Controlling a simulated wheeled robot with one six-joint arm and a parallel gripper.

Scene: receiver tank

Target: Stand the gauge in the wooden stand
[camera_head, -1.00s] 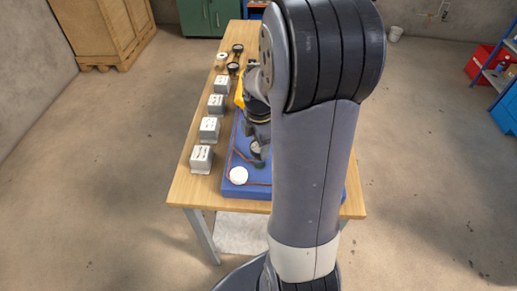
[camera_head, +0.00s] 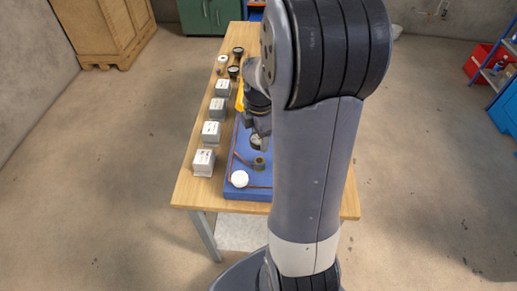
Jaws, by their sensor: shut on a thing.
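My gripper (camera_head: 262,130) is above the blue board, partly hidden behind my own arm. It is shut on a small round dark gauge (camera_head: 256,142) with a pale face. The gauge is just beyond a short olive-brown fitting (camera_head: 259,164) on the board, and looks apart from it. Two more dark round gauges (camera_head: 238,51) (camera_head: 233,71) are at the far left of the table. I cannot make out the wooden stand for certain; my arm hides much of the table's right side.
The blue board (camera_head: 247,194) carries brown pipe and a white round part (camera_head: 239,178). Several grey boxes (camera_head: 204,162) line the left of the wooden table (camera_head: 187,194). A white ring-like item (camera_head: 222,60) lies farther back. A yellow item (camera_head: 239,97) is beside my wrist.

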